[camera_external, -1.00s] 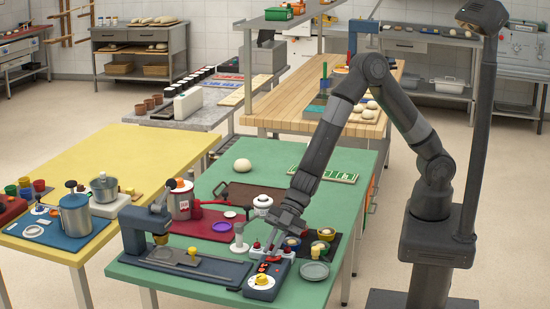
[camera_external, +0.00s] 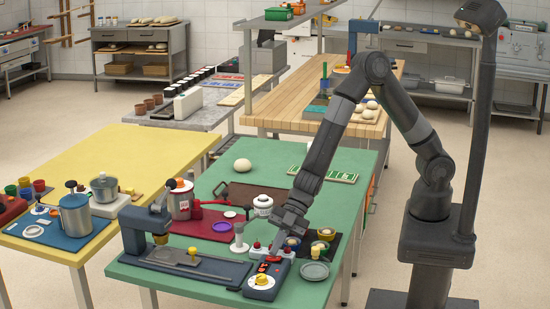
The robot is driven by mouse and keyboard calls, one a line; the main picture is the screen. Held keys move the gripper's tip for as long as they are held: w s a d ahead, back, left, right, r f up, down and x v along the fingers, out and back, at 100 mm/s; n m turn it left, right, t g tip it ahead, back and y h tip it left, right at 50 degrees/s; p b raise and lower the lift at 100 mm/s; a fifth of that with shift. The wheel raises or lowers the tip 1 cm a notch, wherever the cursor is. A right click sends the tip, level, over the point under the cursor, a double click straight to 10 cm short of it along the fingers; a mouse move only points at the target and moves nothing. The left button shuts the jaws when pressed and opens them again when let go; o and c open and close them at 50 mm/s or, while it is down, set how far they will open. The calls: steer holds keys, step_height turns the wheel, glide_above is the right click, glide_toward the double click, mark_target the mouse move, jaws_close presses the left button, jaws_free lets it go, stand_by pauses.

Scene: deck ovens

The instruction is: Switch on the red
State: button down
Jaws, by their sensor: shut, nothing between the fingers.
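A dark control box (camera_external: 257,294) stands at the front edge of the green table. Whether the fingertips touch the red part is too small to tell. Red knobs (camera_external: 257,246) show just behind, partly hidden by my gripper.
A black press-like device (camera_external: 135,232) on a long dark base is left of the box. A grey round dish (camera_external: 315,271) and small pots are close on the right. A white-topped stand (camera_external: 239,240) is behind. The green table's back left is clearer.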

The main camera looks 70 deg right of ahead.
steer(key=r, duration=0.3)
steer(key=shift+w+r, duration=0.3)
steer(key=d+r, duration=0.6)
steer(key=r, duration=0.1)
steer(key=shift+d+r, duration=0.15)
steer(key=shift+d, duration=0.25)
stand_by(0.4)
